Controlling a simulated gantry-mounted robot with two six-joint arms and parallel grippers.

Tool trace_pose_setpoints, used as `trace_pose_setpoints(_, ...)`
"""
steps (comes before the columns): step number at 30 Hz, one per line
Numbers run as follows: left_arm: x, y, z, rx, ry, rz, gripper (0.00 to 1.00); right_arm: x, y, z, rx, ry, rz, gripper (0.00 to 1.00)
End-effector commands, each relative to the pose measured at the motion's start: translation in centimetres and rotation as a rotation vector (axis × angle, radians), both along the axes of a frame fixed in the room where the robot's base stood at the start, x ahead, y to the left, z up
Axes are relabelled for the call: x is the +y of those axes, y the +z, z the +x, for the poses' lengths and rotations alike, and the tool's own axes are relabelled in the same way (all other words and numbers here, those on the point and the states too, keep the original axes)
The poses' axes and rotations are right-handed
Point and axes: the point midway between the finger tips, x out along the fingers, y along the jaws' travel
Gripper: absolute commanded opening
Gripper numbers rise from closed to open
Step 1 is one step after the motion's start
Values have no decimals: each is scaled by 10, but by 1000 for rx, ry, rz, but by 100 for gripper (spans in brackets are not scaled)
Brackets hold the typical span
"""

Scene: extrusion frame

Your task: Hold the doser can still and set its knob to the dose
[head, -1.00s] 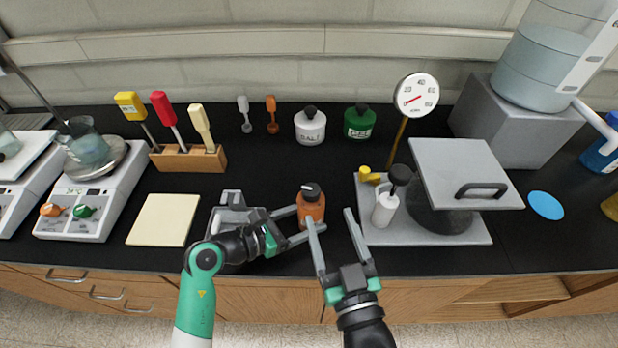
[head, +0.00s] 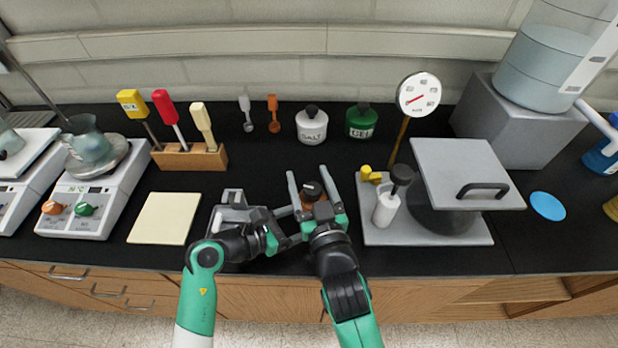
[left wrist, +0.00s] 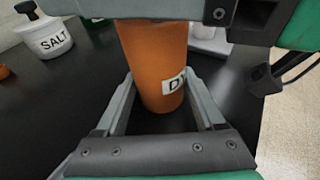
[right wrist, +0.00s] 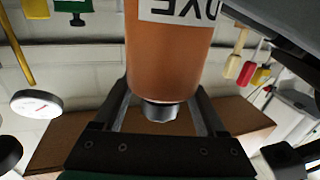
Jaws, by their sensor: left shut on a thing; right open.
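The doser can is an orange can (head: 306,203) with a black knob (head: 312,189) on top, upright on the black bench. My left gripper (head: 294,226) is shut on the can from the left. In the left wrist view the can (left wrist: 155,60) stands between the fingers, its label partly hidden. My right gripper (head: 308,178) is open, its fingers either side of the knob and hiding much of the can. The right wrist view shows the can (right wrist: 170,55) upside down with "DYE" on it, and the knob (right wrist: 161,110) between the spread fingers.
A grey plate (head: 440,236) with a white bottle (head: 386,208) and a lidded press stands close on the right. White SALT (head: 311,128) and green GEL (head: 361,124) jars stand behind. A pale pad (head: 164,218) and scales lie to the left.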

Motion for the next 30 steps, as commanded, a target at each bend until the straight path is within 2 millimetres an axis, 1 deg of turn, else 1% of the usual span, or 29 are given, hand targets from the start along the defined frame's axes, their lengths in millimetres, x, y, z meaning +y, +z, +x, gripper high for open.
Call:
trace_pose_setpoints(7,0,0,0,0,0,0,40,0,0,1,0,0,0,74)
trace_pose_setpoints(19,0,0,0,0,0,0,40,0,0,1,0,0,0,2)
trace_pose_setpoints(20,0,0,0,0,0,0,40,0,0,1,0,0,0,0)
trace_pose_setpoints(30,0,0,0,0,0,0,40,1,-2,1,7,-31,-3,0)
